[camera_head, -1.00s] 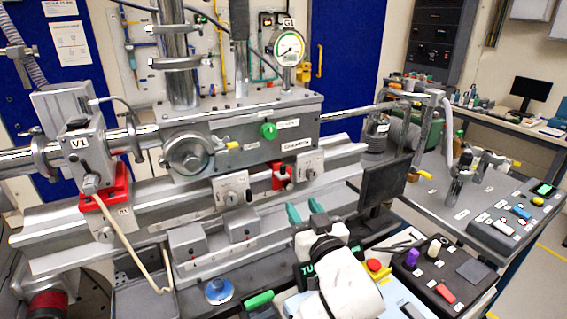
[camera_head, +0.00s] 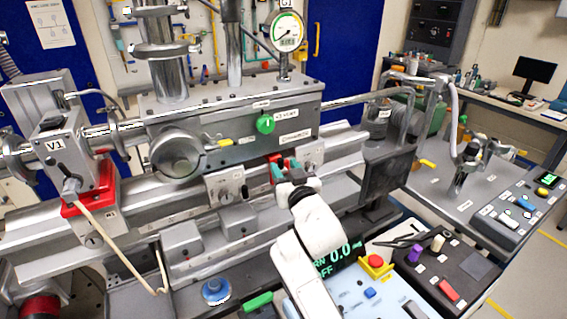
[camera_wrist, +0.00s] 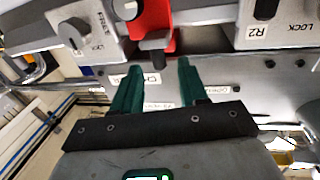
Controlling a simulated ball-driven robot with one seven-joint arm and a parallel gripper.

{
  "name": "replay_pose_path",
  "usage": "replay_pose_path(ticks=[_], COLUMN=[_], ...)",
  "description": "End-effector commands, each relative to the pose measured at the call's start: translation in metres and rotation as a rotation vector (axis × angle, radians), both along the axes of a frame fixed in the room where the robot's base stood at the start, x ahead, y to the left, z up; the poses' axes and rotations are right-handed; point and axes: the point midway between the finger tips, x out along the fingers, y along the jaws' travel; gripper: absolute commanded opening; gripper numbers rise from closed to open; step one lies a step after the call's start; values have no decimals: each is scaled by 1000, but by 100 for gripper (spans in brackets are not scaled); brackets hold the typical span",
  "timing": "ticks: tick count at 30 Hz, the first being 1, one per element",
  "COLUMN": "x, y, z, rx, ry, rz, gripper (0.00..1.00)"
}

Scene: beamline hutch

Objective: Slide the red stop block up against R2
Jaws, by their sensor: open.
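The red stop block (camera_wrist: 152,20) sits on the rail between two grey blocks in the wrist view, with a dark stub at its lower front. The grey block labelled R2 (camera_wrist: 275,22) is to its right, with a visible gap between them. In the head view the red block (camera_head: 274,159) is partly hidden behind my gripper (camera_head: 286,170), and R2 (camera_head: 311,155) stands just right of it. My gripper's teal fingers (camera_wrist: 159,68) are open and empty. They point toward the red block, below and in front of it in the wrist view. I see no clear contact.
Another grey block with a knob (camera_wrist: 78,32) stands left of the red block. A dark monitor panel (camera_head: 388,178) is right of my arm. Below are a control panel with a red button (camera_head: 376,261) and two grey blocks on a lower rail (camera_head: 238,219).

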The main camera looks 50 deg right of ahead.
Motion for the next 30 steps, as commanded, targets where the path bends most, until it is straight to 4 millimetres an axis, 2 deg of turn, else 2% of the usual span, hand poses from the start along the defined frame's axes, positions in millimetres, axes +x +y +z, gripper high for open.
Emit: replay_pose_path(ticks=[6, 15, 27, 30], x=[14, 16, 16, 16], y=[-8, -9, -8, -8], z=[0, 0, 0, 0], rx=[0, 0, 0, 0], ry=[1, 0, 1, 1], rz=[-1, -1, 0, 0], gripper=[43, 43, 5, 0])
